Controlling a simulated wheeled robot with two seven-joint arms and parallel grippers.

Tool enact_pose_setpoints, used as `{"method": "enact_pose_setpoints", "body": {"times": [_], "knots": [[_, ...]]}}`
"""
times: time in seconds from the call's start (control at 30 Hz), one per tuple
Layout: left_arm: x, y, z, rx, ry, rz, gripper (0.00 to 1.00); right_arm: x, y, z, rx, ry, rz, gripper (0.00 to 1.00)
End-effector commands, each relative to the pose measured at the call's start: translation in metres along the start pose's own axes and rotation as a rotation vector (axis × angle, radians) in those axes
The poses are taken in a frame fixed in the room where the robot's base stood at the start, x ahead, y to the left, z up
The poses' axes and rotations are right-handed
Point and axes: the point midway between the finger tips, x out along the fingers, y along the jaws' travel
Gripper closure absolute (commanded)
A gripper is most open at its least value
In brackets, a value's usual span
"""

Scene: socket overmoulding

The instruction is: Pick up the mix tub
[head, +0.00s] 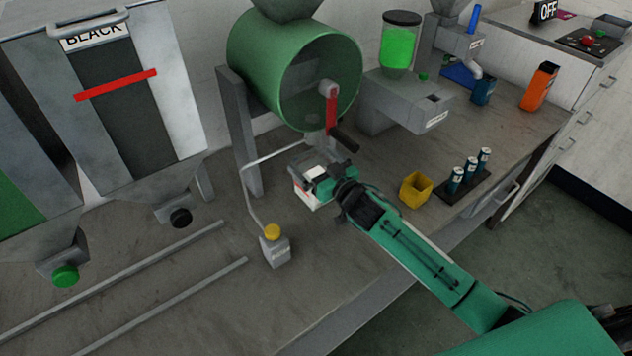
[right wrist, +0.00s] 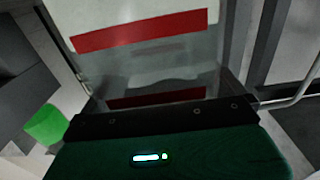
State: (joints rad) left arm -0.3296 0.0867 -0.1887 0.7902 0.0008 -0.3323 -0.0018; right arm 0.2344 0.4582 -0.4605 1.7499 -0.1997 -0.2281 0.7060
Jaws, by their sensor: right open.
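The mix tub, a pale tub with a red stripe (head: 303,194), stands on the bench below the green drum. My right gripper (head: 318,175) is at the tub and covers much of it in the head view. In the right wrist view the tub's pale wall and red band (right wrist: 140,30) fill the upper middle, just beyond the gripper's dark front edge. The right gripper is open; its fingertips are hard to make out, and I cannot tell whether they touch the tub. My left gripper is not in view.
A yellow-capped button box (head: 276,250) stands front left. Two rails (head: 165,305) lie left.

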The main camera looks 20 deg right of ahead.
Motion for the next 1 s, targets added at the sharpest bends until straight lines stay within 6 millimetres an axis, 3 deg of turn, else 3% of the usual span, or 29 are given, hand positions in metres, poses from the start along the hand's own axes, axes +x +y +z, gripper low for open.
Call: {"method": "enact_pose_setpoints", "body": {"times": [0.13,0.47,0.77,1.0], "knots": [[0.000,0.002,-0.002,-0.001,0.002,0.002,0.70,0.000,0.000,0.000,0.000,0.000,0.000,0.00],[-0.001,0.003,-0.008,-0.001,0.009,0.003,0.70,0.000,0.000,0.000,0.000,0.000,0.000,0.65],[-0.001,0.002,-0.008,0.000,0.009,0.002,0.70,0.000,0.001,-0.003,-0.001,0.003,0.000,0.67],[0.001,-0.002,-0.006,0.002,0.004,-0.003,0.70,0.000,0.001,-0.022,-0.003,0.006,-0.001,0.67]]}}
